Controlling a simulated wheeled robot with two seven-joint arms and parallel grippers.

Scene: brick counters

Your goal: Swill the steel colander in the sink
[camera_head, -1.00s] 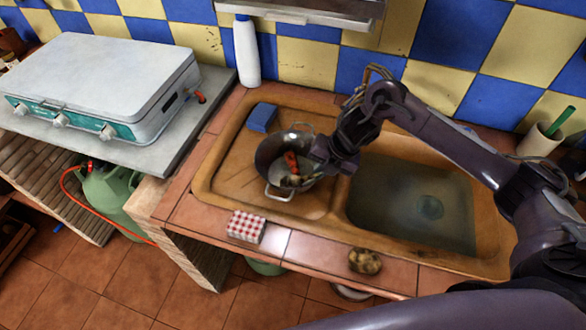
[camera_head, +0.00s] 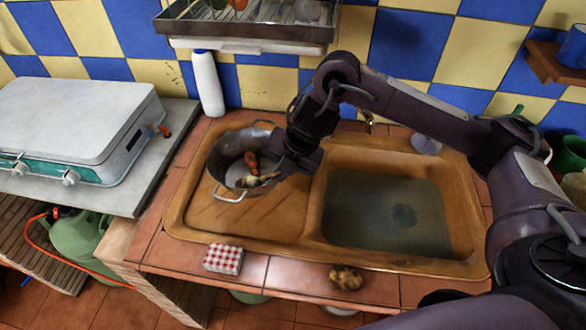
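The steel colander (camera_head: 222,165) is a round grey pan with loop handles. It shows over the drainboard, left of the basin, seemingly raised above the board. An orange carrot-like piece (camera_head: 251,161) and a pale brown piece (camera_head: 257,180) lie in it. My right gripper (camera_head: 285,168) is at the colander's right rim and appears shut on it; the fingertips are partly hidden. The sink (camera_head: 312,215) is tan, with murky water (camera_head: 375,215) in its basin to the right of the gripper. My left gripper is not in view.
A white bottle (camera_head: 208,84) stands behind the drainboard, below a dish rack (camera_head: 245,28). A checkered box (camera_head: 223,258) and a brown lump (camera_head: 346,277) sit on the front tiles. A stove (camera_head: 75,125) is at the left. The basin is open above.

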